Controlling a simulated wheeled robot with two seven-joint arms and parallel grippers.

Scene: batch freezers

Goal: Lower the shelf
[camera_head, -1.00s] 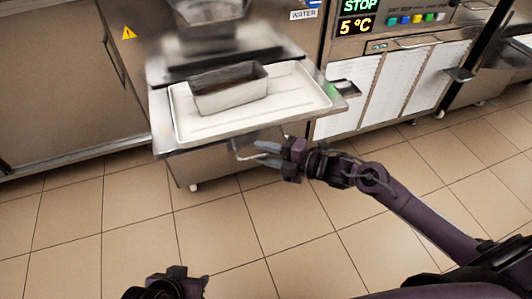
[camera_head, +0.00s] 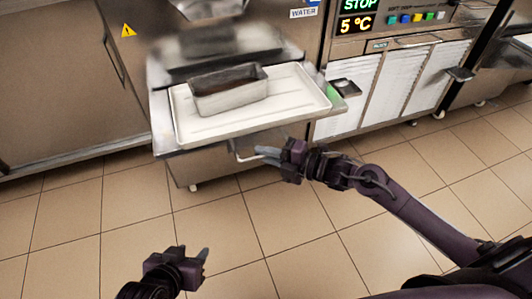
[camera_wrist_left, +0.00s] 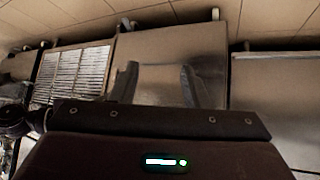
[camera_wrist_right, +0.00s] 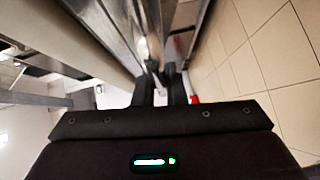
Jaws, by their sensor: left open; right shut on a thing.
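The metal shelf (camera_head: 162,132) juts out from the front of a freezer and bears a white tray (camera_head: 300,112). A grey rectangular pan (camera_head: 232,98) stands on the tray. A bent metal handle (camera_head: 243,157) shows under the shelf's front edge. My right gripper (camera_head: 266,156) is below that edge, shut on the handle; its fingers also show close together in the right wrist view (camera_wrist_right: 162,85). My left gripper (camera_head: 204,263) is low over the floor, well apart from the shelf. Its fingers stand open and empty in the left wrist view (camera_wrist_left: 158,85).
The freezer's control panel (camera_head: 400,20) reads STOP and 5 °C. White louvred panels (camera_head: 352,95) are right of the shelf. A steel cabinet (camera_head: 60,80) stands at the left. The tiled floor (camera_head: 90,215) in front is clear.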

